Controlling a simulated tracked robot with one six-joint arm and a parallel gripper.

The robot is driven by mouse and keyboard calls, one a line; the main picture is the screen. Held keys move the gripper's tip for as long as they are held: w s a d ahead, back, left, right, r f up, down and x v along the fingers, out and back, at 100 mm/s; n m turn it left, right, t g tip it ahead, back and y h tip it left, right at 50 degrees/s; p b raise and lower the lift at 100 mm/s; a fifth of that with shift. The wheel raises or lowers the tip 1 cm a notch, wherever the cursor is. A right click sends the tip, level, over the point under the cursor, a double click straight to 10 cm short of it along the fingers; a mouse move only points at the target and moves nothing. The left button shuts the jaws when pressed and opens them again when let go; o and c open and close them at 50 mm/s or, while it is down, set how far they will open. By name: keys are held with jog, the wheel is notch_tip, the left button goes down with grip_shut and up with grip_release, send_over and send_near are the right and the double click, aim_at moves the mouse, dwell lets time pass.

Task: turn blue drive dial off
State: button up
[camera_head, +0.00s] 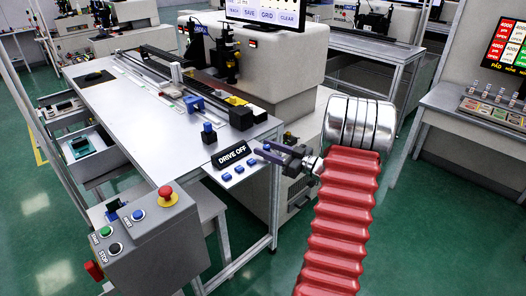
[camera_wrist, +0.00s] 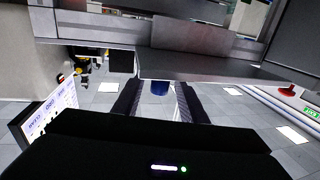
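A blue knob (camera_head: 208,127) on a dark base stands at the front right part of the workbench, left of the black "DRIVE OFF" sign (camera_head: 231,154). Several small blue buttons (camera_head: 239,169) sit on the bench edge below the sign. My gripper (camera_head: 262,151) is just right of the sign, pointing left. In the wrist view my gripper (camera_wrist: 157,84) has its two dark fingers apart.
A grey control box with a red mushroom button (camera_head: 167,194) and other buttons stands at the front left. The workbench (camera_head: 130,110) carries rails, a blue block (camera_head: 194,104) and a black block (camera_head: 241,118). A screen (camera_head: 268,12) stands behind. Green floor lies clear at the front.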

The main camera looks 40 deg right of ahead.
jog(key=v, duration=1.3)
jog(key=shift+s, duration=0.25)
jog(key=shift+f, duration=0.1)
